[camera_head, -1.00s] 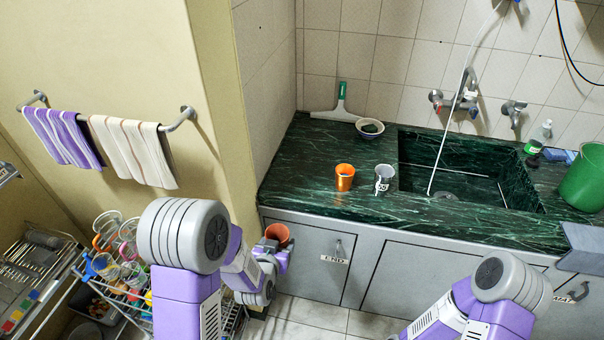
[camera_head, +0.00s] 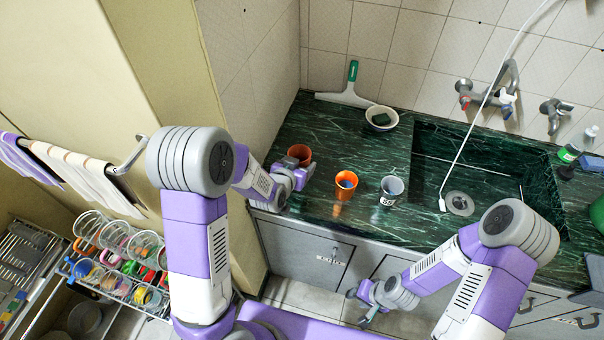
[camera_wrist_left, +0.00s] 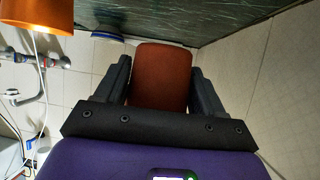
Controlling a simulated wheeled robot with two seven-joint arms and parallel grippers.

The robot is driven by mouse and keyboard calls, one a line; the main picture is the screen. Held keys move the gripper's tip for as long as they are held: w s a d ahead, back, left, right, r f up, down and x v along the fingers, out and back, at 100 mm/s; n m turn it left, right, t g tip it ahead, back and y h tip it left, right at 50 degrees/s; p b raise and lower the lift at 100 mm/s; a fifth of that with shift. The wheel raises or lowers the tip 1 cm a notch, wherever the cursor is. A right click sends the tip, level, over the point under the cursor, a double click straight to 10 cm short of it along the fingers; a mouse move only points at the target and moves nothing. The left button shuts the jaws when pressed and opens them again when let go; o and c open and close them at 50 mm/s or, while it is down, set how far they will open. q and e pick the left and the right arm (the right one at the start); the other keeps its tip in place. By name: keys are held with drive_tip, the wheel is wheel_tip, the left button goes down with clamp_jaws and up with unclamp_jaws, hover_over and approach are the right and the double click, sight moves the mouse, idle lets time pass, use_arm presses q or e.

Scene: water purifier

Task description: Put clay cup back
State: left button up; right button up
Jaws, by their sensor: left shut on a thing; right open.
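The reddish-brown clay cup (camera_head: 299,154) is in my left gripper (camera_head: 300,172), at the left part of the dark green counter (camera_head: 330,130). In the left wrist view the clay cup (camera_wrist_left: 162,75) sits between the two black fingers, which are shut on it. I cannot tell whether its base touches the counter. A bright orange cup (camera_head: 345,187) stands to its right on the counter, and its edge shows in the left wrist view (camera_wrist_left: 32,18). My right gripper (camera_head: 361,306) is open and empty, low in front of the cabinets.
A white-grey patterned cup (camera_head: 390,190) stands right of the orange cup. A bowl (camera_head: 381,118) and a squeegee (camera_head: 348,94) are at the back. The sink (camera_head: 480,175) opens on the right. A rack of glasses (camera_head: 118,255) stands at the lower left.

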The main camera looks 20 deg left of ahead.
use_arm(q)
drive_tip(key=shift+w+r, duration=0.45)
drive_tip(key=shift+r, duration=0.3)
drive_tip(key=f, duration=0.5)
drive_tip(key=shift+w+f+b, duration=0.2)
drive_tip(key=shift+f+b, duration=0.15)
drive_tip(key=shift+b, duration=0.05)
drive_tip(key=shift+f+b, duration=0.35)
drive_tip(key=shift+f, duration=1.75)
use_arm(e)
drive_tip(key=shift+f, duration=0.35)
use_arm(q)
drive_tip(key=shift+f+b, duration=0.25)
drive_tip(key=shift+b, duration=0.05)
drive_tip(key=o, duration=1.2)
use_arm(e)
drive_tip(key=shift+f, duration=0.25)
use_arm(q)
drive_tip(key=shift+d+r, duration=0.1)
drive_tip(key=shift+r, duration=0.05)
use_arm(e)
drive_tip(key=shift+r, duration=0.1)
